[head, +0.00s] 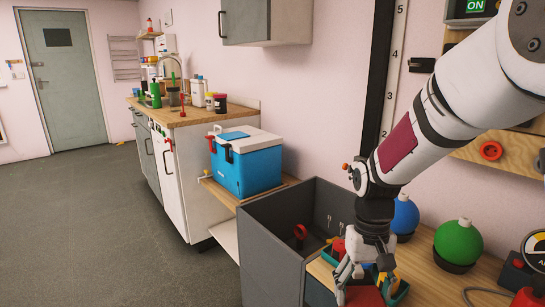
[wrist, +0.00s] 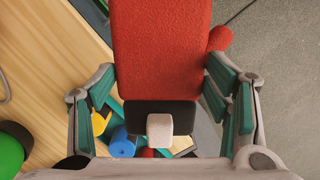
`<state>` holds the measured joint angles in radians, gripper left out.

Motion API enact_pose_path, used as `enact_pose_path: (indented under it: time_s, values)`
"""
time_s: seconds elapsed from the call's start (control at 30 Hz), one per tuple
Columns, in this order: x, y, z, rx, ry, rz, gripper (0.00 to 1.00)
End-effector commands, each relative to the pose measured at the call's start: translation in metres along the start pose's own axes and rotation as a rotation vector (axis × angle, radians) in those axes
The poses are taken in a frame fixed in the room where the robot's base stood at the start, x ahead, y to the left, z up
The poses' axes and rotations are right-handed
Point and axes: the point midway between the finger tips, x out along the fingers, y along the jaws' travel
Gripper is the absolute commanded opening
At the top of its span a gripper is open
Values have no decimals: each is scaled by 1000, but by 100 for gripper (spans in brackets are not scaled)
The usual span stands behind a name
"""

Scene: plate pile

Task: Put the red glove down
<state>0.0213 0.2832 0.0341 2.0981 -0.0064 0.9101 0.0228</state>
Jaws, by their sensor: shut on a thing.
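The red glove (wrist: 160,50) fills the upper middle of the wrist view, with a black cuff, a pale tab and a thumb sticking out to the right. My gripper (wrist: 162,85) is shut on it, with a green-padded finger on each side. In the head view, my gripper (head: 362,272) is low at the right of centre, and part of the red glove (head: 365,296) shows beneath it at the bottom edge. The glove is above the wooden worktop (head: 418,272) edge; whether it touches anything below cannot be told.
A grey open-topped box (head: 272,240) stands left of my gripper, with a red item (head: 300,232) inside. A teal tray (head: 403,287) of small coloured objects lies under my gripper. Blue (head: 405,215) and green (head: 459,243) round objects stand to the right. A blue cooler (head: 245,168) sits behind.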

Motion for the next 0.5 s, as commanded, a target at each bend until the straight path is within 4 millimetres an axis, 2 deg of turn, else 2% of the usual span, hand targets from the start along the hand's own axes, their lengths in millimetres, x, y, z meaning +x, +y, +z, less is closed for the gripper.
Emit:
enact_pose_path:
  time_s: [0.5]
  values:
    - [-54,4,5,-5,-3,3,40]
